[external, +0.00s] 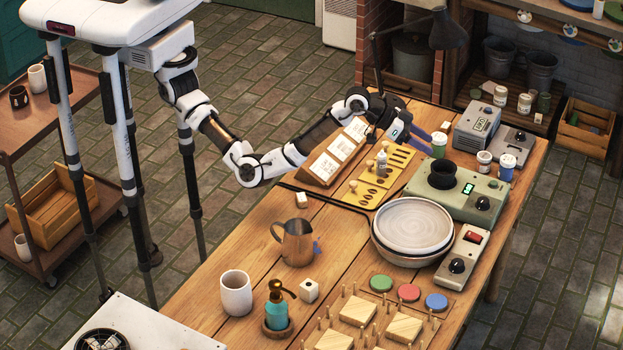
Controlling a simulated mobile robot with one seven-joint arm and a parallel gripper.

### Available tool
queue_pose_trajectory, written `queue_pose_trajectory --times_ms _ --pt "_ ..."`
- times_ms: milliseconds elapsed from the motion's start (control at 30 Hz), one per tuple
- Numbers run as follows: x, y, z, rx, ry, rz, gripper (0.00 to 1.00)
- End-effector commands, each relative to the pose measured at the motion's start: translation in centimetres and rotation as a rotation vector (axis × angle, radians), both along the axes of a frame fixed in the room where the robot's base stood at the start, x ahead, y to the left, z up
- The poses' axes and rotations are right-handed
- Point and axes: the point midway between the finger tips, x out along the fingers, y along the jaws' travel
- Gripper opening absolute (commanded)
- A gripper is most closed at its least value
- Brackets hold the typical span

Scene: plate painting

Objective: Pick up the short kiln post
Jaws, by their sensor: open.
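Two small cream blocks lie on the wooden table (218,249), and I cannot tell for sure which is the short kiln post. One cream block (301,199) lies near the table's left edge, above the metal pitcher (296,243). The other cream block (309,291), with a dark spot on its face, stands right of the teal pump bottle (277,306).
Stacked bowls (412,225) stand mid-table beside a green device (460,190). A white cup (236,293) stands near the front. A pegged rack (357,310) and coloured discs (409,292) fill the front right. A tilted card stand (333,158) and black lamp (447,30) flank my arm.

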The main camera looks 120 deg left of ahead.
Motion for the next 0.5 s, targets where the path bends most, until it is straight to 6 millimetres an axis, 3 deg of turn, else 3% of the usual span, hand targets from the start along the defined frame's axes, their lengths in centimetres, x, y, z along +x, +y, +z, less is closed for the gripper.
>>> queue_pose_trajectory --times_ms 33,100,233,300,400,500 --pt "0.8 -6.2 -2.0 -0.023 0.108 -0.093 0.58" --pt "0.5 -13.9 -4.3 -0.039 0.271 -0.204 0.58" --pt "-3.1 -26.8 -7.4 -0.027 0.555 -0.392 0.58" --pt "-5.8 -32.1 -8.3 -0.004 0.685 -0.471 0.58" --pt "-9.4 -37.2 -8.8 0.031 0.824 -0.547 0.58" --pt "-11.7 -39.9 -9.0 0.057 0.904 -0.588 0.58"
